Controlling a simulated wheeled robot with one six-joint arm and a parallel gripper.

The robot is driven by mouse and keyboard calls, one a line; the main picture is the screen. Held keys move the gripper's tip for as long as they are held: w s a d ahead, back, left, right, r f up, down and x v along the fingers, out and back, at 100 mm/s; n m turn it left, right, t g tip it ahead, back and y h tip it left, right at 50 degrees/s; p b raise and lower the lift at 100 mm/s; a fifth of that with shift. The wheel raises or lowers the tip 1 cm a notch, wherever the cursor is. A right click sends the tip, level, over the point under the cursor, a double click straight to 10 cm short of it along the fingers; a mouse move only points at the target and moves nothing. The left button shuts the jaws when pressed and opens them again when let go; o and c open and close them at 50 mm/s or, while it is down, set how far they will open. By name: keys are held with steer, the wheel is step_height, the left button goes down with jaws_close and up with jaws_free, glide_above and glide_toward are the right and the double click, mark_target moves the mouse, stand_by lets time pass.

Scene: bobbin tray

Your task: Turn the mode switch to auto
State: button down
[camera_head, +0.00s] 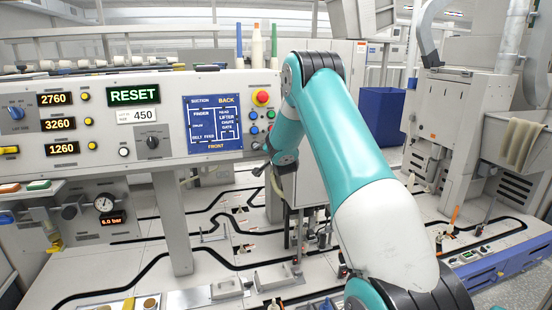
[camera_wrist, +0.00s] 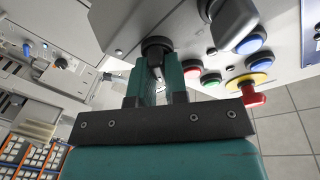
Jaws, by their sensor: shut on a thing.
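My gripper (camera_wrist: 156,74) has its two teal fingers closed on a black round knob (camera_wrist: 155,46), the mode switch, on the grey panel face. The fingers cover part of the knob, and I cannot read its setting or any label beside it. In the head view my gripper is at the lower right end of the control panel (camera_head: 170,168), below the small buttons. There my own arm and wrist hide most of the fingers and the knob.
A red emergency stop on a yellow base (camera_wrist: 253,95) and several coloured buttons (camera_wrist: 210,79) sit close to the right of my fingers in the wrist view. A green RESET display (camera_head: 134,95) and another black rotary knob (camera_head: 153,142) are further left on the panel.

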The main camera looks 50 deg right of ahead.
steer(key=shift+f+m+b, duration=0.15)
steer(key=shift+m+b, duration=0.65)
steer(key=shift+b, duration=0.25)
steer(key=shift+g, duration=0.3)
steer(key=c, duration=1.1)
jaws_free()
steer(key=shift+c, duration=0.2)
steer(key=shift+s, duration=0.1)
steer(key=b+v, duration=0.7)
steer(key=v, duration=1)
steer(key=shift+a, duration=0.15)
steer(key=shift+s, duration=0.1)
